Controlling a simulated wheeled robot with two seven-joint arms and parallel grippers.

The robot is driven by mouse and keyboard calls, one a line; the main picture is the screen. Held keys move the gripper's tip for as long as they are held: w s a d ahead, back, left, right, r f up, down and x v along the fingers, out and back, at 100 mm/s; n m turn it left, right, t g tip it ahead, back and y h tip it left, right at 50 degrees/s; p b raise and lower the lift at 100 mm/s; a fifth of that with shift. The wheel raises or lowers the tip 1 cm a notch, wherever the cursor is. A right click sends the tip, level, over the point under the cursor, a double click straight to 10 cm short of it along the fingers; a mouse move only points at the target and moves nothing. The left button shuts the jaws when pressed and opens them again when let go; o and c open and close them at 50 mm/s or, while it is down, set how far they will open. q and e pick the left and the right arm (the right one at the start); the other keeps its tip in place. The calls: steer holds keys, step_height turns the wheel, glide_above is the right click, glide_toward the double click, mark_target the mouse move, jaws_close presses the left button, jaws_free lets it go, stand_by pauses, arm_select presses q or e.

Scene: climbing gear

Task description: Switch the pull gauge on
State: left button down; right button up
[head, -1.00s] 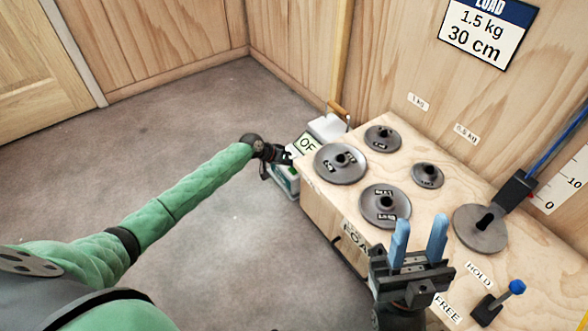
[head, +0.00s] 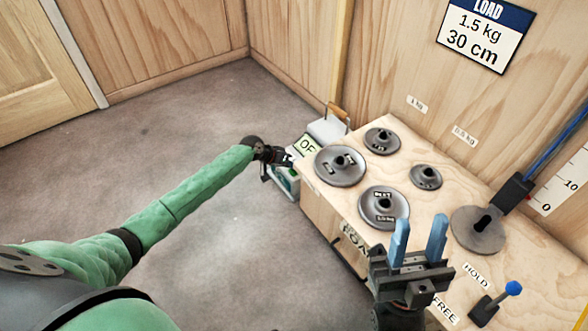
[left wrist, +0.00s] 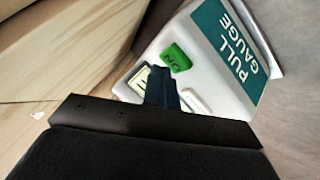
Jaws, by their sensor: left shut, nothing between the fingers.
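The pull gauge (head: 288,187) is a white box with a green label, standing by the left end of the wooden bench. Its display (head: 307,147) shows the letters "OF", the rest cut off from view. In the left wrist view the gauge (left wrist: 215,75) has a teal "PULL GAUGE" label, a green ON button (left wrist: 175,57) and a pale button (left wrist: 195,100). My left gripper (head: 286,160) is shut and empty at the gauge; its fingers (left wrist: 162,88) lie over the face beside the green button. I cannot tell whether they touch. My right gripper (head: 418,225) is open and empty above the bench front.
The wooden bench (head: 440,215) carries several grey weight discs (head: 340,165). A disc (head: 478,230) with a dark block and blue cord is at the right. A blue-knobbed lever (head: 497,302) stands between HOLD and FREE labels. The floor to the left is clear.

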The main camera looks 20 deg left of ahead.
mark_target(291, 171)
arm_select(q)
step_height(291, 171, up, 6)
steer(key=p, duration=0.5)
steer(key=shift+r, duration=0.1)
stand_by(0.4)
stand_by(0.4)
